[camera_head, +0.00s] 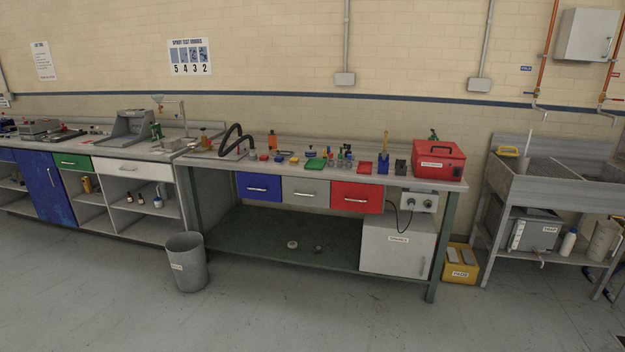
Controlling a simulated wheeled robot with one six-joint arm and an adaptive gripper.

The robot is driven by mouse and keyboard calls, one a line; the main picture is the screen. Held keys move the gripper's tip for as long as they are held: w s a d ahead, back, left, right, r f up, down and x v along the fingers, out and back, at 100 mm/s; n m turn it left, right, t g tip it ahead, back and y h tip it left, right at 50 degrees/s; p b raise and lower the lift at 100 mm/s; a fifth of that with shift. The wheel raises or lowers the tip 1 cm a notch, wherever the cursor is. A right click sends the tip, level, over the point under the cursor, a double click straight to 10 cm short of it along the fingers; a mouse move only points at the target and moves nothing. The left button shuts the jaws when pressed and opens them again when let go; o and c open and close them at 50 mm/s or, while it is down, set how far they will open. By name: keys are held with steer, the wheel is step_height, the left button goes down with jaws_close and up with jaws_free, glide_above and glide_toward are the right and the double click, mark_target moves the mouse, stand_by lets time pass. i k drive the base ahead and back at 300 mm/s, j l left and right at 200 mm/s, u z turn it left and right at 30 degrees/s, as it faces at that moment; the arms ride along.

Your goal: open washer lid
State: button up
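No thing in view is clearly readable as the washer, and I cannot tell which lid is meant. A red box (431,166) with a dark handle on top and a white label stands at the right end of the bench; its top looks closed. A grey-white labelled box (397,247) stands on the bench's lower shelf, with its front shut. A grey unit (536,233) with a small label sits on the shelf under the sink. The labels are too small to read. My gripper is not in view.
The workbench (330,264) holds many small coloured items and has blue, grey and red drawers. A grey bin (186,262) stands before its left leg. A yellow crate (460,263) stands between bench and sink (560,184). The floor in front is clear.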

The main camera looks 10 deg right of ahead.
mark_target(424, 147)
steer(key=i+l, duration=0.25)
steer(key=i, duration=0.15)
steer(key=i+l, duration=0.2)
steer(key=i, duration=0.2)
steer(key=i+l+z, duration=0.1)
steer(key=i+l, duration=0.15)
steer(key=i, duration=0.15)
steer(key=i+l, duration=0.2)
steer(key=i, duration=0.25)
